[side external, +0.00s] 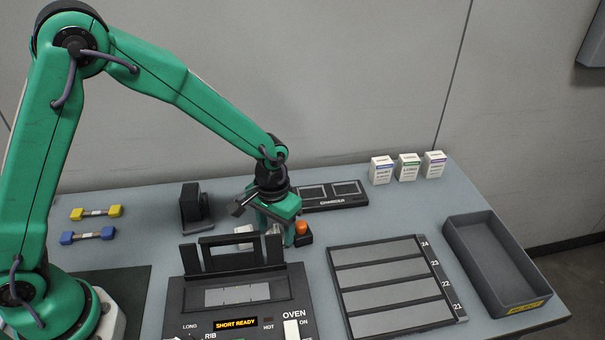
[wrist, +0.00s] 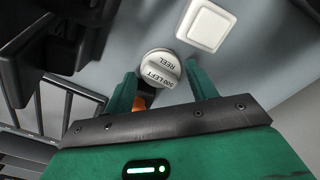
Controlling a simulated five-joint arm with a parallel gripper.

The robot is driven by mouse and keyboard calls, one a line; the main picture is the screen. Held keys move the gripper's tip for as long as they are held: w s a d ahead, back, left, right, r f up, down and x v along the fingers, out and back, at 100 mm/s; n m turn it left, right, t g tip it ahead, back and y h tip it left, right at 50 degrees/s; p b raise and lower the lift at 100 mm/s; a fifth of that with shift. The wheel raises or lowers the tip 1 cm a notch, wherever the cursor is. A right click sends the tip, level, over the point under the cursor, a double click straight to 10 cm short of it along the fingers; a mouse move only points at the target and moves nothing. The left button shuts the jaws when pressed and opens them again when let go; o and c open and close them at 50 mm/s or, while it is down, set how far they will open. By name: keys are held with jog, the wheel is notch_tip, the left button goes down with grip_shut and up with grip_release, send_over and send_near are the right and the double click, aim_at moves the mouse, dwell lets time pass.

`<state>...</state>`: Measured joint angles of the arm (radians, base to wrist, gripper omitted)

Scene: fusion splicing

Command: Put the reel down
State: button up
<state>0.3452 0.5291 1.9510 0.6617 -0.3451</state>
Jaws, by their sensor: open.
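The reel (wrist: 160,68) is a round, pale cap-like piece lettered "500 LEFT" and "REEL", in the wrist view. My gripper (wrist: 163,82) is open, with one green finger on each side of the reel. I cannot tell whether either finger touches it. In the side view my gripper (side external: 276,234) is low over the table behind the oven unit. There the reel is mostly hidden by the gripper, and what it rests on is not clear.
A white square piece (wrist: 206,25) lies close to the reel. An orange-topped block (side external: 302,233) stands just right of my gripper. The oven unit (side external: 240,295) with its raised black frame is in front. A slotted tray (side external: 390,285) and an empty grey bin (side external: 495,260) are at right.

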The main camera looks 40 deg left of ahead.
aim_at(274, 232)
notch_tip(274, 232, up, 11)
dwell(0.5)
dwell(0.5)
jog(key=s+a+r+t, duration=0.2)
jog(key=s+a+r, duration=0.4)
jog(key=s, duration=0.3)
jog(key=s+a+r+t, duration=0.3)
jog(key=s+a+r, duration=0.3)
jog(key=s+a, duration=0.2)
jog(key=shift+s+a+t, duration=0.25)
jog(key=shift+s+t, duration=0.05)
jog(key=shift+s, duration=0.15)
jog(key=o, duration=0.4)
jog(key=shift+r, duration=0.1)
jog(key=shift+c, duration=0.2)
